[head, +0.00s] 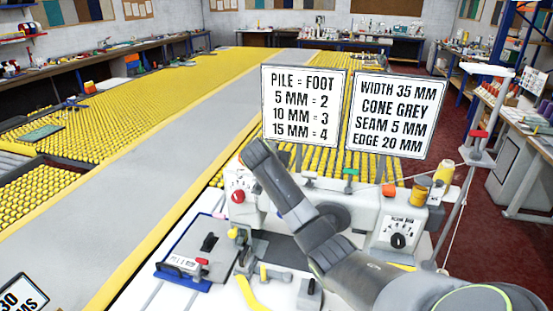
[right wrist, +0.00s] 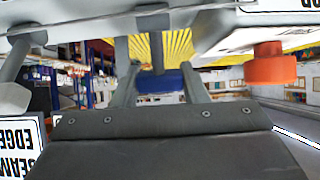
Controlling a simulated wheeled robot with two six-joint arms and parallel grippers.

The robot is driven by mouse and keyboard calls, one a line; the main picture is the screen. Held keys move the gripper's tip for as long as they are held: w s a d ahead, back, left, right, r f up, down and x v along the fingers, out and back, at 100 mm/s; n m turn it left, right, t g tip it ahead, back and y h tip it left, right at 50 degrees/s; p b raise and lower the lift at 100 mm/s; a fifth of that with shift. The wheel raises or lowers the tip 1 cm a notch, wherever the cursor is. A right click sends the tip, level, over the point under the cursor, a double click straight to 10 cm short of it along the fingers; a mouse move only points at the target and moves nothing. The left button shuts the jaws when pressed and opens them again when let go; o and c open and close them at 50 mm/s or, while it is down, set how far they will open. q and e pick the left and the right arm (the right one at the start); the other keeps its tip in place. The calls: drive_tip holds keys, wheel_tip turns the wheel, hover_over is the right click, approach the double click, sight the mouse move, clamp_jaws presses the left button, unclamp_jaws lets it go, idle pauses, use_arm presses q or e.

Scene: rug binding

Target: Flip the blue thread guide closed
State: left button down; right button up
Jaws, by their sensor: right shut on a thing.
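In the right wrist view, the blue thread guide (right wrist: 168,82) is a small blue piece between the two grey fingers of my right gripper (right wrist: 158,88). The right gripper is shut on it. In the head view my right arm reaches in from the lower right across the white sewing machine (head: 360,218). The arm covers part of the machine's top, and I cannot make out the blue guide or the fingertips there. My left gripper is not in view.
Two sign boards (head: 304,106) (head: 394,115) stand just behind the machine. An orange spool (head: 418,195) and a yellow thread cone (head: 443,173) are at its right, near a thin thread stand (head: 462,195). A blue-edged plate (head: 190,258) lies at the left.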

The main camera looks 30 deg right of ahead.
drive_tip(key=o, duration=1)
drive_tip(key=b+v, duration=0.5)
drive_tip(key=v, duration=1.2)
drive_tip(key=shift+a+r+b, duration=0.15)
drive_tip(key=shift+b, duration=0.2)
